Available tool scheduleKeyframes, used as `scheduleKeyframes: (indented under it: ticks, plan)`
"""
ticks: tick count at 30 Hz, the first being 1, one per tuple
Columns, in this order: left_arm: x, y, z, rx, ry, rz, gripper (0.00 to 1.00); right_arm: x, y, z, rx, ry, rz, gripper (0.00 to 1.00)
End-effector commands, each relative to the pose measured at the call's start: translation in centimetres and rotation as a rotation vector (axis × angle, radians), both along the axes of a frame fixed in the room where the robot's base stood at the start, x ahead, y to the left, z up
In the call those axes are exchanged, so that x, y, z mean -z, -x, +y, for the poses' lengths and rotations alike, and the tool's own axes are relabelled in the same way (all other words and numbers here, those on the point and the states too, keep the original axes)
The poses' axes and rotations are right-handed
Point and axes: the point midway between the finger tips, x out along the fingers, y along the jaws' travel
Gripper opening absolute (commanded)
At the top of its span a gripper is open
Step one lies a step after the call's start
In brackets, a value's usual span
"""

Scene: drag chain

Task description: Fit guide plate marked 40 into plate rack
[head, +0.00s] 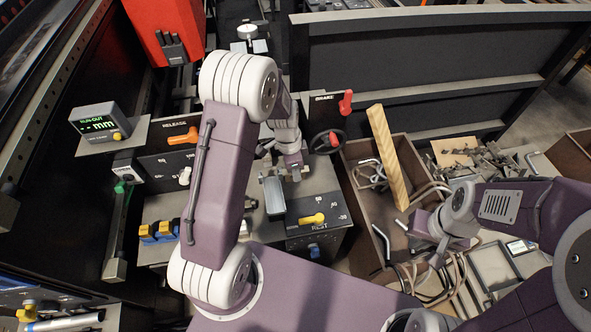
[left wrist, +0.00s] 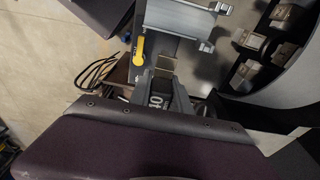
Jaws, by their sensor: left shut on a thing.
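My left gripper (head: 293,168) is low over the grey machine bench, just right of a grey block (head: 273,196). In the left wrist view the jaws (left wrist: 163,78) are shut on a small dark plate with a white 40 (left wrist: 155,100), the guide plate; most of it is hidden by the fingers. In the head view the plate is too small to tell apart. I cannot make out the plate rack for certain. My right gripper (head: 437,243) hangs over the clutter at the right; its fingers are too unclear to read.
A yellow lever (head: 312,219) marked REST is close in front of the left gripper. A red handle (head: 345,102) and dark handwheel (head: 327,142) stand behind it. A brown bin (head: 352,203) with a wooden bar (head: 388,155) lies to the right. A run-out gauge (head: 100,122) is at left.

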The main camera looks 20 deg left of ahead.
Motion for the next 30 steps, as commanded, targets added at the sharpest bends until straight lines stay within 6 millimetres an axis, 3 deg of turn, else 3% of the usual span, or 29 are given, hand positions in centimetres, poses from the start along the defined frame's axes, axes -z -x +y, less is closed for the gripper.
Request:
scheduleKeyframes:
  ticks: [18, 23, 30]
  plan:
    - [0.4, 0.2, 0.5, -0.001, 0.0, -0.001, 0.0, 0.5, 0.0, 0.0, 0.0, 0.0, 0.0, 0.0]
    - [2.1, 1.4, 3.4, -0.008, 0.002, -0.003, 0.0, 3.0, 0.0, 0.0, 0.0, 0.0, 0.0, 0.0]
    - [4.6, 4.4, 9.9, -0.01, 0.004, -0.005, 0.0, 6.9, 0.0, 0.0, 0.0, 0.0, 0.0, 0.0]
